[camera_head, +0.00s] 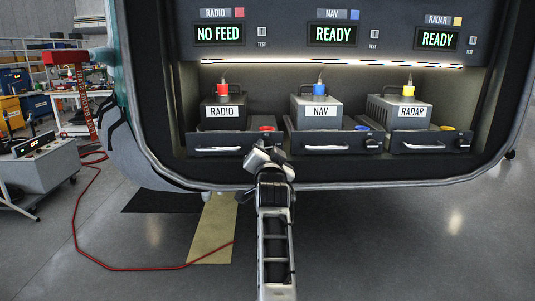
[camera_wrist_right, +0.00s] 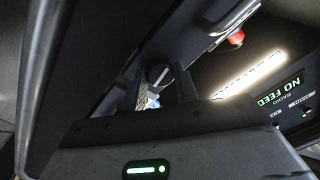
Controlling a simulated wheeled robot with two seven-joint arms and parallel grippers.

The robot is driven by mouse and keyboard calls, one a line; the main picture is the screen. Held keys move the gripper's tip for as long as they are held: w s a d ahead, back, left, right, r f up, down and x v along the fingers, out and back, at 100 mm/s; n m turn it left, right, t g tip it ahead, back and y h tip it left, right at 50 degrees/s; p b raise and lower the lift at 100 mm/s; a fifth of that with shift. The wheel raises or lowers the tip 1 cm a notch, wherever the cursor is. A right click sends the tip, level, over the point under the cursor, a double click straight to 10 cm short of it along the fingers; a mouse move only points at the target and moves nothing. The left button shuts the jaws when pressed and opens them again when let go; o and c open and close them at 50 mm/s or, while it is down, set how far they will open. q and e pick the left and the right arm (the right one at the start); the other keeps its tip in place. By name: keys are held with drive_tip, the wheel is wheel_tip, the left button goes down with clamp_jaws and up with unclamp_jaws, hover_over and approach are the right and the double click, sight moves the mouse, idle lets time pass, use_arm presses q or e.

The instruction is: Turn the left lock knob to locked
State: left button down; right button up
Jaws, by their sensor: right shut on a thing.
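My right gripper (camera_head: 260,153) reaches up to the front right end of the RADIO tray (camera_head: 212,143). In the head view it hides the left lock knob there. In the right wrist view the dark round knob (camera_wrist_right: 158,73), with a pale mark on it, sits between the two fingertips of my right gripper (camera_wrist_right: 161,88), which is shut on it. The exact turn of the knob is hard to read. The RADIO display (camera_head: 219,34) reads NO FEED. My left gripper is not in view.
The NAV tray (camera_head: 325,149) and RADAR tray (camera_head: 420,145) stand to the right, with their own knobs; both displays read READY. The bay's lower rim (camera_head: 350,184) runs below the trays. A red hose (camera_head: 150,269) lies on the floor at left.

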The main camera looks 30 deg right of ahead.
drive_tip(key=shift+m, duration=1.1)
drive_tip(key=shift+h, duration=0.3)
drive_tip(key=o, duration=1)
drive_tip(key=shift+c, duration=0.2)
drive_tip(key=shift+s, duration=0.1)
drive_tip(key=r+v, duration=0.1)
drive_tip(key=v, duration=0.6)
drive_tip(key=shift+a+f, duration=0.15)
drive_tip(key=shift+f, duration=0.3)
drive_tip(key=shift+s, duration=0.1)
